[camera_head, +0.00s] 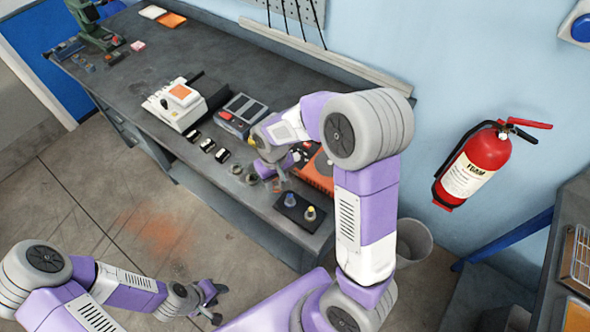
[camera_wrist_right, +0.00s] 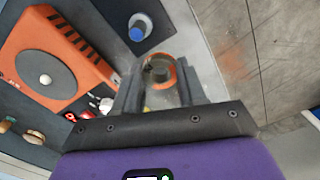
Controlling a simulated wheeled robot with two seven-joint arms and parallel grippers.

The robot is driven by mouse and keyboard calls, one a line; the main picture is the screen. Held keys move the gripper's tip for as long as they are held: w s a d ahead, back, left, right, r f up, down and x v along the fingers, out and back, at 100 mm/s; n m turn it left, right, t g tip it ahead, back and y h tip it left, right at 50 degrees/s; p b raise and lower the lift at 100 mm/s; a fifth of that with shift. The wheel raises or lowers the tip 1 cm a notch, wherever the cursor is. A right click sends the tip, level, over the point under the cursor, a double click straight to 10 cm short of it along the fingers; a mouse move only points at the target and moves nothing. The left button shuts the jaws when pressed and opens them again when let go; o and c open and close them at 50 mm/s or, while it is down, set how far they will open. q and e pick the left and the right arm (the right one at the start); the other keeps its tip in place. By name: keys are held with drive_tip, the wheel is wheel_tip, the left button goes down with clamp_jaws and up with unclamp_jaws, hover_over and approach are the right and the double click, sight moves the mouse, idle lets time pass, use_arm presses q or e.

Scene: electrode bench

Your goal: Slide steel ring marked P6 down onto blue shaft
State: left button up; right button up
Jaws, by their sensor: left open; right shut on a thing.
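A black base (camera_head: 298,210) at the bench's front edge carries a blue shaft (camera_head: 290,199) and a yellow shaft (camera_head: 310,212). The blue shaft also shows in the right wrist view (camera_wrist_right: 137,34), upright, with nothing seen over its top. My right gripper (camera_wrist_right: 161,84) is shut on a round grey ring with an orange edge (camera_wrist_right: 165,66), apart from the blue shaft. No P6 marking is readable. In the head view my right gripper (camera_head: 276,179) is just left of the base; its fingertips are small and partly hidden. My left gripper (camera_head: 212,300) is open and empty, low over the floor.
An orange device (camera_wrist_right: 47,68) with a round plate lies beside the base. Small round parts (camera_head: 237,169) stand left of my right gripper. A white instrument (camera_head: 177,103) and a grey-red device (camera_head: 241,113) stand farther back.

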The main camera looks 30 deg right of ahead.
sight(290, 195)
drive_tip(key=s+r, duration=0.1)
drive_tip(key=s+d+r+p, duration=0.2)
drive_tip(key=shift+s, duration=0.35)
use_arm(q)
drive_tip(key=shift+s+r+b, duration=0.15)
drive_tip(key=shift+r+b, duration=0.4)
drive_tip(key=shift+b, duration=0.55)
use_arm(e)
drive_tip(key=shift+f, duration=1.9)
use_arm(q)
drive_tip(key=shift+f+b, duration=0.5)
drive_tip(key=shift+b, duration=0.05)
use_arm(e)
drive_tip(key=shift+f, duration=0.4)
use_arm(q)
drive_tip(key=shift+f+b, duration=0.85)
drive_tip(key=shift+f, duration=0.05)
use_arm(e)
drive_tip(key=shift+f, duration=1)
drive_tip(key=o, duration=1.7)
use_arm(q)
drive_tip(key=shift+r, duration=0.15)
use_arm(e)
drive_tip(key=shift+r, duration=0.1)
